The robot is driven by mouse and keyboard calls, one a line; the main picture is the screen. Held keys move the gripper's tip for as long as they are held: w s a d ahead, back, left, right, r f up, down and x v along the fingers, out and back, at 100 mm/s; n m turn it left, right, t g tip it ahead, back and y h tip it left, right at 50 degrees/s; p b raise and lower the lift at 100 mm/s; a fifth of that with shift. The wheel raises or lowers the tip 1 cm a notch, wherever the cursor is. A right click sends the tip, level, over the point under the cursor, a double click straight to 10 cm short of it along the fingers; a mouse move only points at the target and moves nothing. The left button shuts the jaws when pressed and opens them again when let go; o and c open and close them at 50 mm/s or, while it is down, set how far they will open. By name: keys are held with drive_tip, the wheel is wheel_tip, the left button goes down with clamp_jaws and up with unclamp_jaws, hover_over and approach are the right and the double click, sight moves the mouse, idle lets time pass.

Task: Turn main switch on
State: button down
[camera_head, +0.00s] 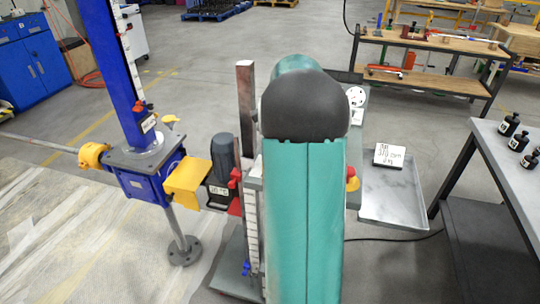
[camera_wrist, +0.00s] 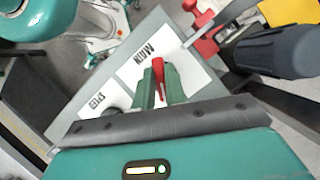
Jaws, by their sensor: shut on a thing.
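The main switch shows in the wrist view as a red handle (camera_wrist: 158,72) on a pale panel (camera_wrist: 178,78), beside a printed "MAIN" label (camera_wrist: 144,54). My gripper (camera_wrist: 160,85) has its two green fingers on either side of this handle and is shut on it. The handle's base and the switch's on or off marks are hidden by the fingers.
A second label (camera_wrist: 97,102) and a partly hidden knob lie on the panel's left. A grey motor (camera_head: 223,158) and yellow guard (camera_head: 187,180) adjoin the blue screw jack (camera_head: 143,178). A red-and-yellow button (camera_head: 352,182) and metal tray (camera_head: 398,205) are right of my arm.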

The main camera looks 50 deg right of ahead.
drive_tip(key=n+g, duration=0.1)
drive_tip(key=n, duration=0.2)
drive_tip(key=n+g, duration=0.1)
drive_tip(key=n, duration=0.1)
drive_tip(key=shift+n+h, duration=0.3)
drive_tip(key=shift+n, duration=0.1)
idle(0.3)
drive_tip(key=c, duration=1.4)
unclamp_jaws()
drive_tip(key=shift+c, duration=0.2)
drive_tip(key=v, duration=1.3)
drive_tip(key=shift+w+r, duration=0.25)
drive_tip(key=shift+r, duration=0.1)
